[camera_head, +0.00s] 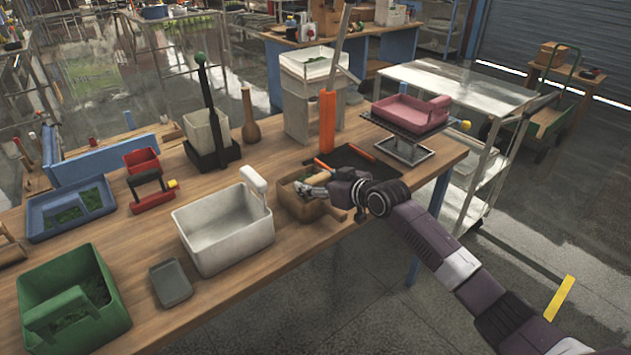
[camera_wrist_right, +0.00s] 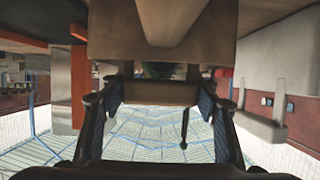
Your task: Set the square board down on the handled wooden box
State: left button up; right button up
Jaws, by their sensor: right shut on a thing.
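The handled wooden box (camera_head: 297,208), small and brown with something green inside, stands on the bench right of the white box. My right gripper (camera_head: 316,188) is directly over it and hides part of it. In the right wrist view my right gripper (camera_wrist_right: 160,100) is shut on a flat brown wooden piece, which I take for the square board (camera_wrist_right: 160,93). The wooden box (camera_wrist_right: 160,35) fills the top of that view, close to the piece. I cannot tell whether they touch. My left gripper is not in view.
A white handled box (camera_head: 222,235) stands close left of the wooden box. A black mat (camera_head: 352,160) and an orange column (camera_head: 327,122) are behind it. A pink tray (camera_head: 410,112) sits on a metal stand at right. The bench front is mostly clear.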

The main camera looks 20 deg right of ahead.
jog(key=o, duration=1.7)
jog(key=shift+o, duration=0.2)
jog(key=shift+r, duration=0.2)
jog(key=shift+r+p, duration=3.95)
jog(key=shift+r, duration=0.45)
jog(key=shift+f, duration=0.1)
